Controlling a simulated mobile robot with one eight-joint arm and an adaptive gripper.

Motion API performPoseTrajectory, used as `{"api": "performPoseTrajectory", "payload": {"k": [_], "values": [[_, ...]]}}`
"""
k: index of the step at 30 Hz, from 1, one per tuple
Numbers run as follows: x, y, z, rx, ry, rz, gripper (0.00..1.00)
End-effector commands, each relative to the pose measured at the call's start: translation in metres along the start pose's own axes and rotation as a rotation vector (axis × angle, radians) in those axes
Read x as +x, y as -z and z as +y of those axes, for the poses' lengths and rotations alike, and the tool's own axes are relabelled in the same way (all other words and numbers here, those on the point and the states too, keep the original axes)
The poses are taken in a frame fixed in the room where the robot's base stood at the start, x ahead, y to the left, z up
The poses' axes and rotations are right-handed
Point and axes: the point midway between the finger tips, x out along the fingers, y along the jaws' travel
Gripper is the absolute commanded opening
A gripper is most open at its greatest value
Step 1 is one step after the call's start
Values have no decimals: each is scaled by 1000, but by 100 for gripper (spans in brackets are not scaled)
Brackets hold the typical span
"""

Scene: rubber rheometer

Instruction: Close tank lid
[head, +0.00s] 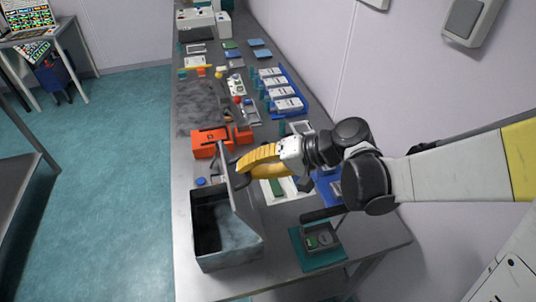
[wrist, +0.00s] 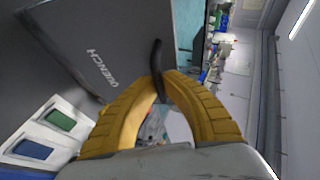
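The tank (head: 228,262) is a grey open-topped box at the front left of the bench in the head view, dark inside. Its lid (head: 243,203) stands raised, nearly upright, on the tank's right side. In the wrist view the grey lid (wrist: 105,30) fills the upper left and bears the word "QUENCH". A black curved handle (wrist: 156,54) shows at the lid's edge. My gripper (head: 240,167) has yellow ridged fingers and is beside the lid's upper part. In the wrist view its fingertips (wrist: 159,76) close in on both sides of the handle and appear to touch it.
An orange case (head: 205,150) lies just behind the tank. A teal mat (head: 322,258) with a small grey device lies to the tank's right. Several trays and small items line the bench farther back. The wall runs along the right; open floor (head: 110,200) is at left.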

Motion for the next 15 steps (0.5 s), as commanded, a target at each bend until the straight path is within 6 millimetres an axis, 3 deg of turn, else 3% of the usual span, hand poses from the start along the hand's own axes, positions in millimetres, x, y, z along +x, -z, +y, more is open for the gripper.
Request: {"api": "performPoseTrajectory", "payload": {"k": [1, 4, 15], "values": [[5, -4, -11, -22, -38, -6, 0], [19, -10, -16, -59, -125, -5, 0], [75, -32, -23, -195, -448, -2, 0]]}}
